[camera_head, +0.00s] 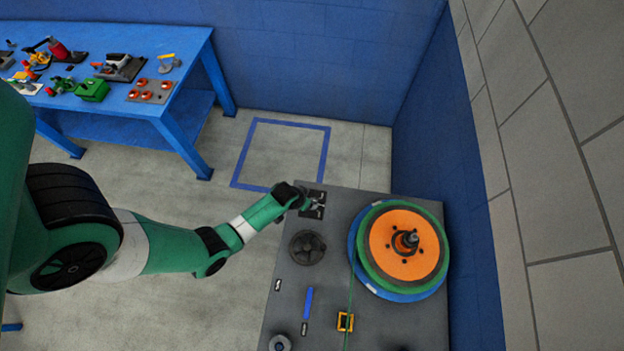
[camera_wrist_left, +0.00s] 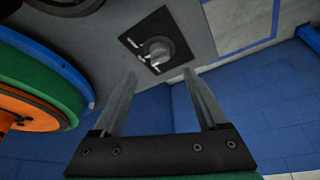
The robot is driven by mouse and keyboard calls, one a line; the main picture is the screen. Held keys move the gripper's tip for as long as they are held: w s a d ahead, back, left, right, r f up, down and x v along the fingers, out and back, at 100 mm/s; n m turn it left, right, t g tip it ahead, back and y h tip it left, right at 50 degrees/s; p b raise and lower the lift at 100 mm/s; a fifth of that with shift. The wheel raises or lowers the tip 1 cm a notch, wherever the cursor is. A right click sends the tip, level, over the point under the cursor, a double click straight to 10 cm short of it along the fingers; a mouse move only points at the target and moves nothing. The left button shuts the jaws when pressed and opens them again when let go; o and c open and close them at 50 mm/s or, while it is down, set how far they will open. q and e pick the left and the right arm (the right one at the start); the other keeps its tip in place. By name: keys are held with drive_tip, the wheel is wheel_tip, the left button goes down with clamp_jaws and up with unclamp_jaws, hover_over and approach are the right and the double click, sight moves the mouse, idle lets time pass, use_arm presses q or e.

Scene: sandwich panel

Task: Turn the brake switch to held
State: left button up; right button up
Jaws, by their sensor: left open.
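The brake switch (camera_wrist_left: 158,50) is a grey round knob on a dark square plate (camera_wrist_left: 136,42) with small white marks. In the head view the plate (camera_head: 318,197) lies at the far left corner of the grey panel, partly covered by my gripper. My left gripper (camera_head: 311,204) is over the plate. In the left wrist view its two fingers (camera_wrist_left: 160,76) are spread apart with nothing between them, and the knob shows just beyond the tips, in line with the gap. I cannot tell whether the tips touch it. The marks are too small to read.
The grey panel (camera_head: 342,246) also bears a large orange, green and blue reel (camera_head: 386,245), a black handwheel (camera_head: 307,247), a blue strip (camera_head: 308,303) and a yellow-framed part (camera_head: 345,321). A blue bench (camera_head: 135,112) with tools stands at the upper left. A blue wall borders the right.

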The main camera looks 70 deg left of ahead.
use_arm(q)
drive_tip(key=b+x, duration=0.4)
drive_tip(key=x, duration=0.4)
drive_tip(key=shift+w+a+f, duration=0.1)
drive_tip(key=shift+w+f, duration=0.05)
drive_tip(key=shift+f, duration=0.2)
use_arm(e)
wheel_tip(320, 180, down, 5)
drive_tip(key=shift+f, duration=0.15)
use_arm(q)
drive_tip(key=shift+c, duration=0.3)
clamp_jaws()
